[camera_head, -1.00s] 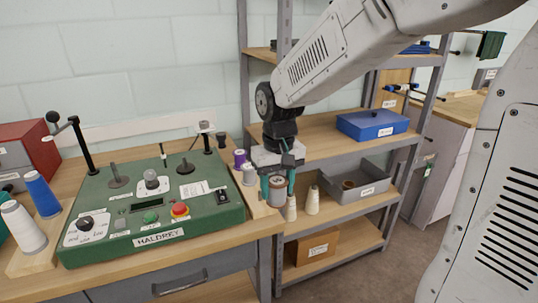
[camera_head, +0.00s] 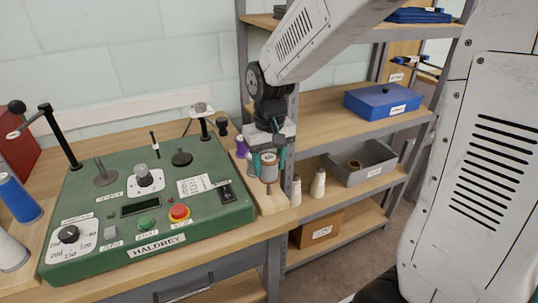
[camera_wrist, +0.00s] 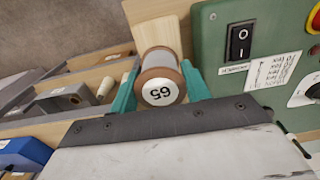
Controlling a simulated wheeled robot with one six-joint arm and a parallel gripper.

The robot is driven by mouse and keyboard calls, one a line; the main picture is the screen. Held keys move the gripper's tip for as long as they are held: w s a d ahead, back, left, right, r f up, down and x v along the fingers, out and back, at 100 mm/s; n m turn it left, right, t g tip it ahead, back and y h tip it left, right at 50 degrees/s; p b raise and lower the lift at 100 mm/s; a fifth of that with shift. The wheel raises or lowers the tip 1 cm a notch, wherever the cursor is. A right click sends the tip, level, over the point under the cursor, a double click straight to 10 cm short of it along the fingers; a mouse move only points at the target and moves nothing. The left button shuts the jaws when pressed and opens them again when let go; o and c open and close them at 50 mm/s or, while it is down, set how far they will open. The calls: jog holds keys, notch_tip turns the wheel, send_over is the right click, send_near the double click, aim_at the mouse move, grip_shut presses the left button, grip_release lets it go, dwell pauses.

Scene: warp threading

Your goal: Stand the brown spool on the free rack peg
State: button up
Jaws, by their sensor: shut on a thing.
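My gripper (camera_head: 267,163) is shut on a spool (camera_head: 269,168) with grey thread and brown end discs. The spool is upright above the front part of the pale wooden rack (camera_head: 271,204) along the green machine's right side. A thin peg (camera_head: 269,188) seems to show just below the spool; whether they touch I cannot tell. A purple spool (camera_head: 242,147) stands farther back on the rack, with a grey spool beside it partly hidden by my gripper. In the wrist view the held spool (camera_wrist: 160,78) shows a white label between both teal fingers and hides the rack beneath.
The green machine (camera_head: 150,212) with its switches stands close left of my gripper. To the right, a shelf holds two cream cones (camera_head: 318,183), a grey bin (camera_head: 365,170) with a brown ring in it, and a blue box (camera_head: 382,100).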

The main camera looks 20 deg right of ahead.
aim_at(269, 176)
jog(key=shift+f, duration=2.15)
jog(key=shift+f, duration=0.7)
jog(key=o, duration=0.9)
notch_tip(269, 176, up, 8)
jog(key=shift+f, duration=0.1)
jog(key=s+d+r, duration=0.1)
jog(key=s+r, duration=0.3)
jog(key=s, duration=0.7)
jog(key=s+d+r+t, duration=0.1)
jog(key=s+r, duration=0.3)
jog(key=s, duration=0.7)
jog(key=shift+d, duration=0.55)
